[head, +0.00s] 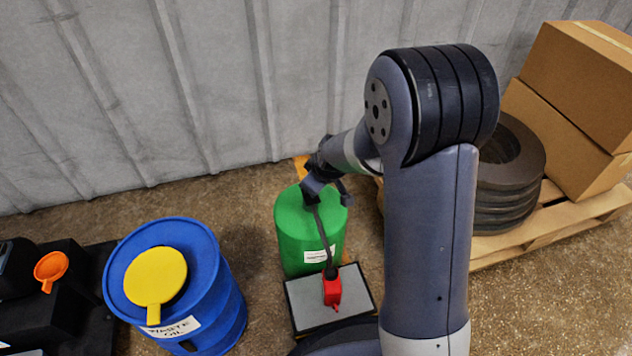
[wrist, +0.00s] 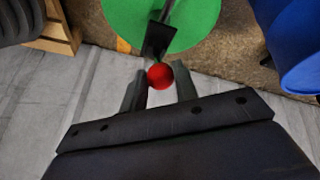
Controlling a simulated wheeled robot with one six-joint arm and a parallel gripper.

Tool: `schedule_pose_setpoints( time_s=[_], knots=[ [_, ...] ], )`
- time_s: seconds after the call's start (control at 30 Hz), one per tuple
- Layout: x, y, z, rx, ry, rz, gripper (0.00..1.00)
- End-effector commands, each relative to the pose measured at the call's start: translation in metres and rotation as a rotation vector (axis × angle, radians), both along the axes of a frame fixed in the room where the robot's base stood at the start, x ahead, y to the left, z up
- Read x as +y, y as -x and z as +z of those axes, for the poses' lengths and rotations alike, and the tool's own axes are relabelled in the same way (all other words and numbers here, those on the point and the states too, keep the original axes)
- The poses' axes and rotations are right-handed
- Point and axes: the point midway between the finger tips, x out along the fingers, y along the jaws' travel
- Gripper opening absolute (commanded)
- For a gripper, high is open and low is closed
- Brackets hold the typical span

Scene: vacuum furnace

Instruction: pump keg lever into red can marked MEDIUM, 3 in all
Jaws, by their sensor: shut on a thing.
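The green keg (head: 309,235) stands upright on the floor in the middle of the head view; its top shows in the wrist view (wrist: 200,30). My gripper (head: 327,186) is above the keg. In the wrist view, its two fingers (wrist: 160,72) are on either side of the round red knob (wrist: 160,76) and shut on it. The dark lever (wrist: 157,40) runs from there over the keg. The small red can (head: 332,288) stands in front of the keg, under the lower end of a dark spout (head: 325,240). Its marking is too small to read.
A grey-topped plate (head: 358,288) lies under the can. A blue waste oil drum (head: 228,290) with a yellow funnel (head: 155,277) stands left. A pallet (head: 560,215) with cartons (head: 580,80) and dark rings (head: 512,165) is right. A corrugated wall (head: 120,90) is behind.

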Motion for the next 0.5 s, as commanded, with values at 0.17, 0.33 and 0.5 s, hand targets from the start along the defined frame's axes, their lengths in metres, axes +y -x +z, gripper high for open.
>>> schedule_pose_setpoints(
  time_s=[0.17, 0.33, 0.5],
  knots=[
    [0.0010, 0.0109, -0.0109, 0.037, 0.004, 0.007, 0.36],
    [0.0006, 0.0098, -0.0094, 0.033, 0.003, 0.005, 0.50],
    [0.0003, 0.0081, -0.0073, 0.028, 0.002, 0.004, 0.50]
  ],
)
